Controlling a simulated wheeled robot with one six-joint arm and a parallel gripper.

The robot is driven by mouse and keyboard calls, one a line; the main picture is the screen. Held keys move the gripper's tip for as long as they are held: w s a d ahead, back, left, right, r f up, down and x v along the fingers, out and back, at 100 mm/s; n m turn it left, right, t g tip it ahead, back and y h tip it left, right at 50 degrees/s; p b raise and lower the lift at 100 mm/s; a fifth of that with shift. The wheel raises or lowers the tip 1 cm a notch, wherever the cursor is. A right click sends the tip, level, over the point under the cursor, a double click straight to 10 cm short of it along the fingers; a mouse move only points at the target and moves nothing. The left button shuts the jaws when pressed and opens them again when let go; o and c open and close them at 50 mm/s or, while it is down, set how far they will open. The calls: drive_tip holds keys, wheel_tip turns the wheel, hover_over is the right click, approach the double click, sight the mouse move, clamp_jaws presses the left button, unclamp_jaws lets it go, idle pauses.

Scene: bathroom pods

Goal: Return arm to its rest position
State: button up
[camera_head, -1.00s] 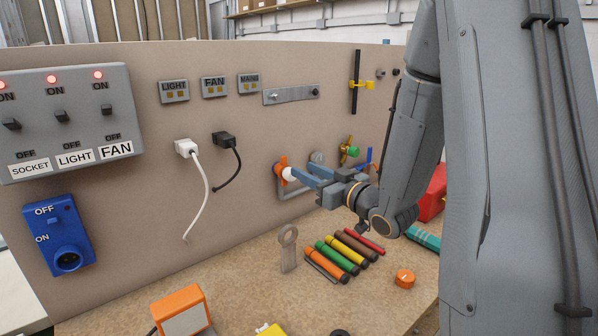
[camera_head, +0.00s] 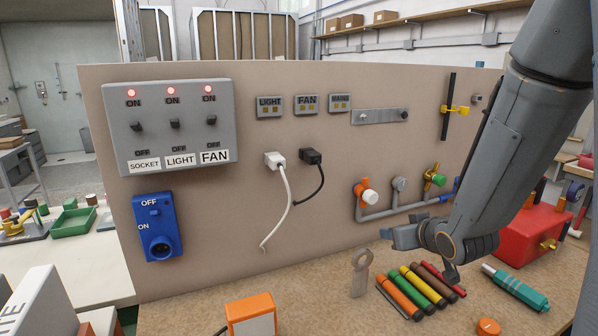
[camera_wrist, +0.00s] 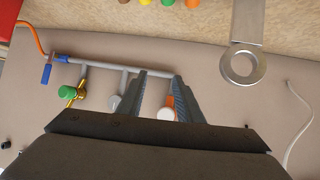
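My gripper (camera_head: 393,237) is in front of the board, below the pipe with the valves and above the tabletop. In the wrist view my gripper (camera_wrist: 161,76) has its two blue-grey fingers apart, with nothing between them that I can see held. The white and orange valve (camera_head: 367,195) is on the board, apart from the fingers. It also shows behind the right finger in the wrist view (camera_wrist: 168,110). My arm covers part of the board's right side.
A grey ring-ended tool (camera_head: 360,275) stands on the table near my gripper. Several coloured sticks (camera_head: 420,287) lie under it. A red box (camera_head: 530,235) and a teal tool (camera_head: 515,287) are to the right. The switch box (camera_head: 170,128) is far left.

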drive_tip(key=s+a+f+g, duration=0.2)
drive_tip(key=s+g, duration=0.1)
drive_tip(key=s, duration=0.4)
drive_tip(key=s+a+f+m+g+h, duration=0.1)
drive_tip(key=s+g, duration=0.3)
drive_tip(key=s, duration=0.4)
drive_tip(key=s+a+f+m+g, duration=0.1)
drive_tip(key=s+a+f+g, duration=0.1)
drive_tip(key=s, duration=0.5)
drive_tip(key=shift+s+a+f+g, duration=0.2)
drive_tip(key=shift+f+g, duration=0.1)
drive_tip(key=shift+g, duration=0.2)
drive_tip(key=shift+s+a+f+g, duration=0.15)
drive_tip(key=shift+a+f+g, duration=0.1)
drive_tip(key=shift+g, duration=0.25)
